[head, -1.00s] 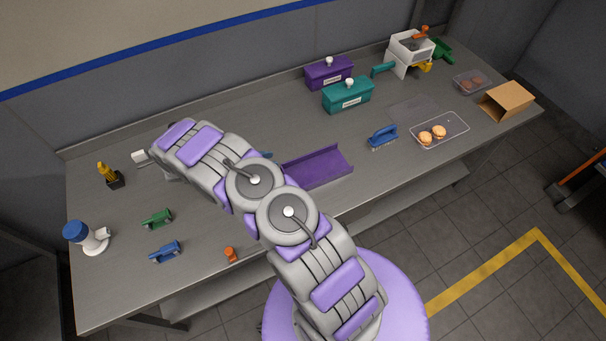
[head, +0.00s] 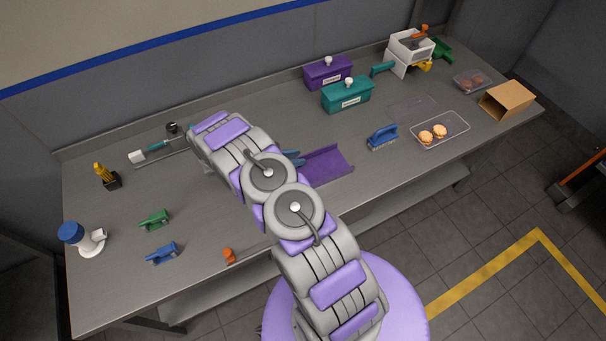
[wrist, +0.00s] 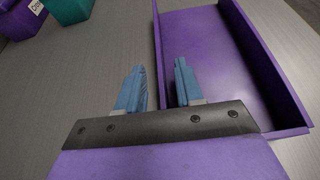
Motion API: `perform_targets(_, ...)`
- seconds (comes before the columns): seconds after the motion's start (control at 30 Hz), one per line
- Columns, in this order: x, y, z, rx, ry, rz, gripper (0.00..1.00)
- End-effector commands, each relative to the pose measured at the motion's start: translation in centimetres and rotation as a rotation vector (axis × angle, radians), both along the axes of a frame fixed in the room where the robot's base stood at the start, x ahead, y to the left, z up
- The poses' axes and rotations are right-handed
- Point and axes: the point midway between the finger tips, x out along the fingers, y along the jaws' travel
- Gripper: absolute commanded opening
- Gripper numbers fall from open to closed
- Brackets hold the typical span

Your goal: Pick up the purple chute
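The purple chute (head: 328,166) is an open, flat-bottomed channel with low side walls. It lies on the table just right of my arm in the head view, which hides its left end. In the wrist view the chute (wrist: 208,48) fills the upper right. The blue fingertips also show beside the chute in the head view (head: 293,157).
A purple box (head: 327,73) and a teal box (head: 347,95) stand behind the chute. A blue brush (head: 382,138) and a clear tray (head: 455,129) with biscuits lie to the right. Green (head: 154,219) and blue (head: 161,253) tools lie at the left.

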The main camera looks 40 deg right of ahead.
Motion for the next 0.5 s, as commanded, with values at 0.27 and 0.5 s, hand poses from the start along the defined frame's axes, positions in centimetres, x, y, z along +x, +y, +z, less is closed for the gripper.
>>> perform_targets(0.27, 0.04, 0.03, 0.03, 0.000, 0.000, 0.001, 0.28)
perform_targets(0.5, 0.04, 0.05, 0.02, 0.001, 0.000, 0.001, 0.05)
